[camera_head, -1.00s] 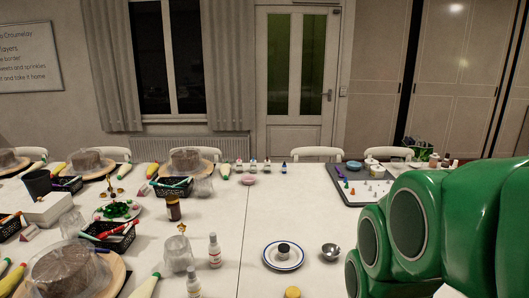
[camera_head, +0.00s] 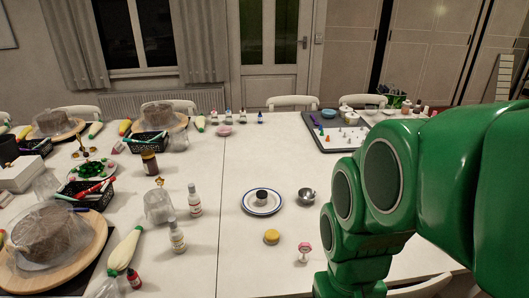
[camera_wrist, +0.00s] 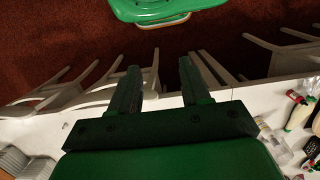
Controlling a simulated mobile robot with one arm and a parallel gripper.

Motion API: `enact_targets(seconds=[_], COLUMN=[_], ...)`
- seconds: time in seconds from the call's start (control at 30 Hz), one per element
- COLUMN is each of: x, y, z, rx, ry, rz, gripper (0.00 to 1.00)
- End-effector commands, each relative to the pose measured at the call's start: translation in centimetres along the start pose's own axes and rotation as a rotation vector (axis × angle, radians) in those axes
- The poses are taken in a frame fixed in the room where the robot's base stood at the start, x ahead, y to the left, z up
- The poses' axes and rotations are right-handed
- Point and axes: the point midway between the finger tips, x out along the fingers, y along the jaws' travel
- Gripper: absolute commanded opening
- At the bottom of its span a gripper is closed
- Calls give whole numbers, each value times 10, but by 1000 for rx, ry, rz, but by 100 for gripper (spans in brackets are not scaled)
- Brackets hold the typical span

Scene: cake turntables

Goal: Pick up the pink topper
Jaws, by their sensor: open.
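A small pink-topped piece, the pink topper (camera_head: 304,247), stands on the white table (camera_head: 345,225) near its front, just left of my green arm in the head view. It has a pale lower part. My gripper (camera_wrist: 159,68) shows in the wrist view with its two dark fingers apart and nothing between them. The fingers point over the red floor and chairs beyond the table edge. The topper is not visible in the wrist view, and my fingers are not visible in the head view.
A yellow round item (camera_head: 271,237), a blue-rimmed plate (camera_head: 248,205) and a metal bowl (camera_head: 308,196) are near the topper. Bottles (camera_head: 176,238) and wrapped cakes (camera_head: 42,232) stand to the left. A dark tray (camera_head: 322,142) with small pieces lies behind.

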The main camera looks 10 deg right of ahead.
Motion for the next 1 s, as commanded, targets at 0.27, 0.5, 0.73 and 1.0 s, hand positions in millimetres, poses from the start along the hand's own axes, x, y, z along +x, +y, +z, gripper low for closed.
enact_targets(seconds=[0.27, 0.5, 0.73, 1.0], x=[-2, 0, 6, 21], y=[-7, -13, -16, -12], z=[-38, -91, -142, -200], rx=[115, 282, 452, 666], ry=[0, 0, -4, -28], rz=[-42, -101, -164, -233], gripper=[47, 47, 47, 47])
